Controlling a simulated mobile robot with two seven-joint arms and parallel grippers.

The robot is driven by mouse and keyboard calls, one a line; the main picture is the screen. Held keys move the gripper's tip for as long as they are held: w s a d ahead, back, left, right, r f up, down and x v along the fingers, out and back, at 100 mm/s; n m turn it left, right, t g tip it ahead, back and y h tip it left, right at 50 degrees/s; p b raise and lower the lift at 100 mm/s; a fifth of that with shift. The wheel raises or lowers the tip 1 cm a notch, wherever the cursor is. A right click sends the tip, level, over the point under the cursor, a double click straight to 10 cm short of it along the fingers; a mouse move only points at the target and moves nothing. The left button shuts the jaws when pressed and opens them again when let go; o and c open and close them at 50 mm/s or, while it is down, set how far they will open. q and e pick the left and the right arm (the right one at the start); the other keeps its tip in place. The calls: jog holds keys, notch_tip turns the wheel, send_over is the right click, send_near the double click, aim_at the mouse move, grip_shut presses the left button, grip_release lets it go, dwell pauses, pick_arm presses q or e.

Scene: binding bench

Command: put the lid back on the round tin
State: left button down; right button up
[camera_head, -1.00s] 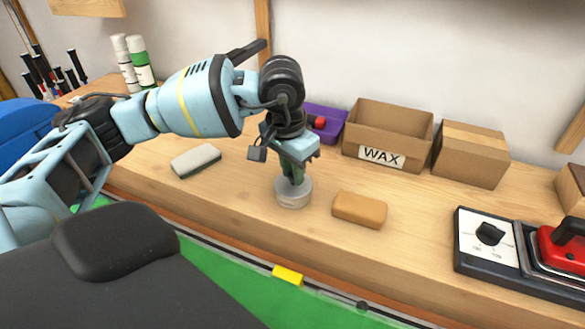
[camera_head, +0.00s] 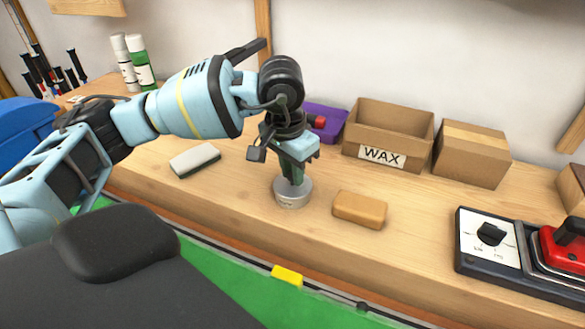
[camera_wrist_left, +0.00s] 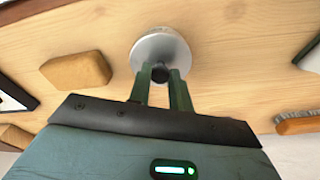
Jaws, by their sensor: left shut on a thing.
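The round tin (camera_head: 291,200) is a small grey cylinder standing on the bench. Its silvery lid (camera_head: 301,183) shows at its top, under my left gripper, and also in the left wrist view (camera_wrist_left: 155,47). My left gripper (camera_head: 293,180) points down at the tin and is shut on the dark knob (camera_wrist_left: 160,73) in the middle of the lid. The lid looks to be on or just over the tin; the fingers hide part of it, so I cannot tell whether it is fully seated. My right gripper is in neither view.
A tan block (camera_head: 360,209) lies just right of the tin. A grey-white brush or eraser (camera_head: 196,160) lies to the left. Behind stand a purple bin (camera_head: 332,128), an open WAX box (camera_head: 402,125) and a closed carton (camera_head: 470,155). A dial device (camera_head: 490,240) is at right.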

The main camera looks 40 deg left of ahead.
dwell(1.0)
pick_arm(q)
jog(key=c, duration=1.4)
grip_release()
jog(key=o, duration=0.7)
